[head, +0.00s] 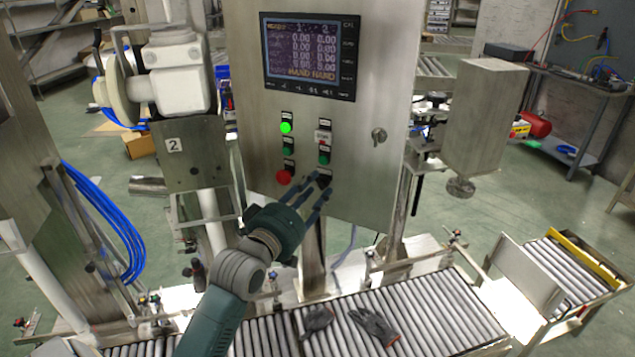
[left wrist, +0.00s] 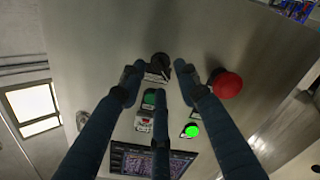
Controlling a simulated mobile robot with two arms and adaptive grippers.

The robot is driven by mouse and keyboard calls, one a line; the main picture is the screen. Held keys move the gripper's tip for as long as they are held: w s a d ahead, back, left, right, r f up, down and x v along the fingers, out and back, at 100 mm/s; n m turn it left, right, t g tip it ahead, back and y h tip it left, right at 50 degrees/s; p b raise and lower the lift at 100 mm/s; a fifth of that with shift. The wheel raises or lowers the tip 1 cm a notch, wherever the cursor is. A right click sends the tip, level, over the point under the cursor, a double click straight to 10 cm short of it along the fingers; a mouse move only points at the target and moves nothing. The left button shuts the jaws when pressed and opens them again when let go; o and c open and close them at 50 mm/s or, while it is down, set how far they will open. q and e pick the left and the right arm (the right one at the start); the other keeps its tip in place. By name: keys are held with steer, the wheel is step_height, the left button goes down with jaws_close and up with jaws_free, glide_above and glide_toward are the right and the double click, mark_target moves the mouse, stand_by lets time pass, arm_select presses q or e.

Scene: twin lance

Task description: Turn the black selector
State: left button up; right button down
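The black selector (left wrist: 160,66) is a dark round knob on the steel control panel, at the top centre of the left wrist view. In the head view it shows small and dark behind my fingers at the lower right of the buttons. My left gripper (head: 316,184) reaches up to the panel from below. In the left wrist view its fingers (left wrist: 159,78) are spread, two tips left and right of the selector and the third below it in the picture. A gap shows between the side fingers. I cannot tell whether any tip touches the knob. My right gripper is not in view.
A red mushroom button (head: 284,177) sits left of the selector. A lit green button (head: 286,128) and a green button (head: 323,158) are above. The screen (head: 308,56) tops the panel. A roller conveyor (head: 400,325) with dark gloves (head: 375,325) runs below.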

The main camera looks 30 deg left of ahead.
arm_select(q)
steer(key=shift+w+a, duration=0.1)
steer(key=shift+w, duration=0.9)
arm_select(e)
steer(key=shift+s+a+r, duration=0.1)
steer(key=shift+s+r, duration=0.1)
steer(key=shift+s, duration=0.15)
arm_select(q)
steer(key=shift+c, duration=0.3)
jaws_close()
